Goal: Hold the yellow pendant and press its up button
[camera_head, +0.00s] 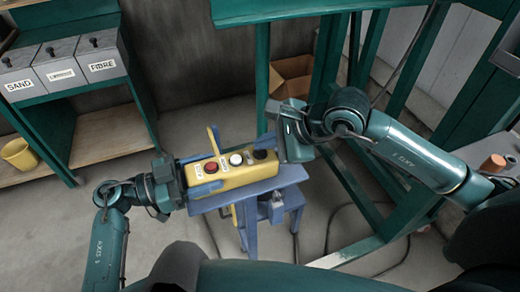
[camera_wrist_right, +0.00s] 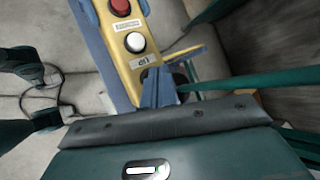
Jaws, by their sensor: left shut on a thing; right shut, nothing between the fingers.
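The yellow pendant (camera_head: 232,180) is a long box with a red button (camera_head: 211,167), a white button (camera_head: 236,159) and a dark button (camera_head: 260,154) in a row. My left gripper (camera_head: 204,177) is shut on its left end, with blue fingers along its sides. My right gripper (camera_head: 266,144) is shut and empty, with its fingertips at the dark button's end. In the right wrist view, the closed fingers (camera_wrist_right: 160,88) cover that end of the pendant (camera_wrist_right: 128,65), beyond the white button (camera_wrist_right: 135,42). I cannot tell whether they touch the button.
A blue stand (camera_head: 282,181) is under and beside the pendant. A green frame (camera_head: 262,70) rises behind my right gripper. Labelled grey bins (camera_head: 58,72) and a yellow bucket (camera_head: 19,154) are at the left. Cables lie on the floor at the right.

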